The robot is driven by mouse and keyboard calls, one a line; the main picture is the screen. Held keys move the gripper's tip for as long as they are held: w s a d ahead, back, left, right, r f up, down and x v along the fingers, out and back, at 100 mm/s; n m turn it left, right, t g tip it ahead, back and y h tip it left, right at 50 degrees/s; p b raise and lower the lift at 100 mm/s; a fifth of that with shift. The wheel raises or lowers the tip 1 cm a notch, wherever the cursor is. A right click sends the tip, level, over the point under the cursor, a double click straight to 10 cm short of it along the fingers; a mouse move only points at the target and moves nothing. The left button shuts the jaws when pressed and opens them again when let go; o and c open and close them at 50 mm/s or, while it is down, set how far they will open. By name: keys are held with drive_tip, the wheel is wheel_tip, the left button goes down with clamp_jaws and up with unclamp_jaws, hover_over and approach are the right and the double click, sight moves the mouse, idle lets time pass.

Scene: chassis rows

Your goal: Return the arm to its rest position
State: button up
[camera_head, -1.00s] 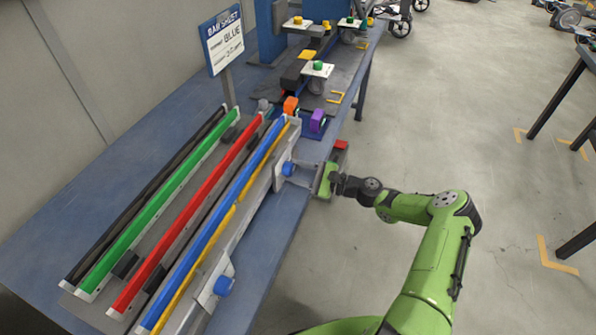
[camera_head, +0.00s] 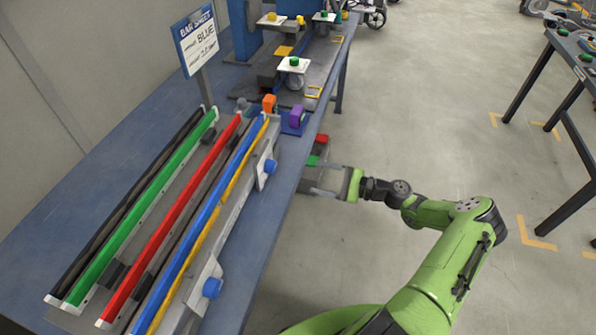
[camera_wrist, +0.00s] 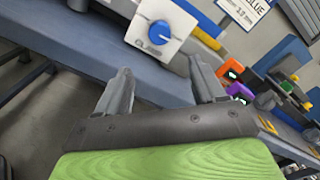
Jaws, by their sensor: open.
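My arm (camera_head: 450,260) is bent beside the right edge of the blue workbench. My gripper (camera_head: 314,178) is open and empty, off the bench's side, with its fingers pointing left toward the edge. In the wrist view both fingers of my gripper (camera_wrist: 160,72) are spread apart with nothing between them. Beyond them a white block with a blue knob (camera_wrist: 160,32) shows on the bench rail, clear of the fingers.
The blue workbench (camera_head: 105,135) carries black, green, red, blue and yellow bars. Orange (camera_head: 268,103) and purple (camera_head: 297,116) blocks stand behind. A dark table (camera_head: 575,60) is at right. The floor (camera_head: 420,120) between is open.

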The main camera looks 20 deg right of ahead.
drive_tip(key=v, duration=0.3)
drive_tip(key=shift+s+d, duration=0.1)
drive_tip(key=s+a+r+n+g+h+p, duration=0.1)
drive_tip(key=s+a+r+n+g+h, duration=0.25)
drive_tip(key=a+r+n+g, duration=0.2)
drive_tip(key=s+a+r+n+g+h+p, duration=0.1)
drive_tip(key=s+a+r+n+g+h, duration=0.3)
drive_tip(key=a, duration=0.3)
drive_tip(key=s+a+r+n+t+h+p, duration=0.1)
drive_tip(key=s+r+n+t+h, duration=0.3)
drive_tip(key=s+r, duration=1.2)
drive_tip(key=s+n+h, duration=0.2)
drive_tip(key=n+h, duration=0.1)
drive_tip(key=shift+s+r, duration=0.2)
drive_tip(key=shift+s, duration=0.1)
drive_tip(key=shift+t, duration=0.25)
